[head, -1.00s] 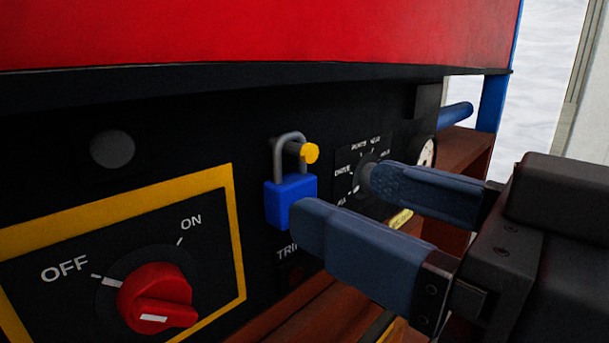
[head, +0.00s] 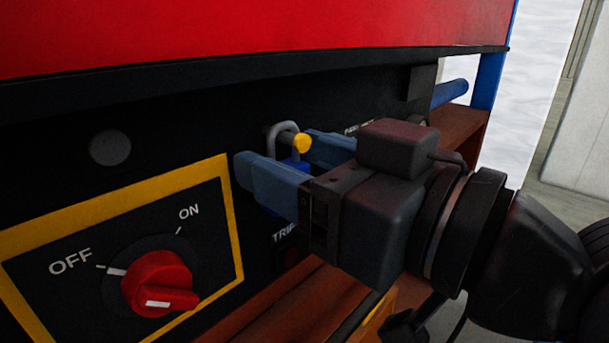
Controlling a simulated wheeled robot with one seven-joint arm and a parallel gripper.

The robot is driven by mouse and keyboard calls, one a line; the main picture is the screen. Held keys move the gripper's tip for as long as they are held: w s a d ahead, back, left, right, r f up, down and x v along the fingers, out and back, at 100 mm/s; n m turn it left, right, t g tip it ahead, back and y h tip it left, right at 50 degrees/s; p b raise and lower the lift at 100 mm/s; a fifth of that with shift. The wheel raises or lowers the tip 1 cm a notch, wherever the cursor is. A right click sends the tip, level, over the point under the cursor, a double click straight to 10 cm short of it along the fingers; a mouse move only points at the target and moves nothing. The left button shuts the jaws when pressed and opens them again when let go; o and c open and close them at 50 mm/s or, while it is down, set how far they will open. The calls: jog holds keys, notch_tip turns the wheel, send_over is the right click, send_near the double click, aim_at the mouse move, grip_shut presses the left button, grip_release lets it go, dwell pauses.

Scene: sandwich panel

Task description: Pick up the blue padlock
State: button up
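The blue padlock (head: 296,167) hangs by its grey shackle from a yellow peg (head: 302,143) on the black panel. Most of its blue body is hidden behind my gripper; only the shackle and a small part of the top of the body show. My gripper (head: 285,160) is open, with one blue-grey finger to the left of the padlock and the other to the right and behind. The padlock body lies between the fingers. I cannot tell whether either finger touches it.
A red rotary knob (head: 158,283) on a yellow-framed plate (head: 233,215) sits to the left, its marker toward OFF. A red cover (head: 250,35) overhangs the panel above. A brown wooden surface (head: 290,310) lies below. A blue bar (head: 450,93) sticks out at right.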

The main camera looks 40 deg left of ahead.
jog(key=c, duration=0.9)
jog(key=shift+r, duration=0.15)
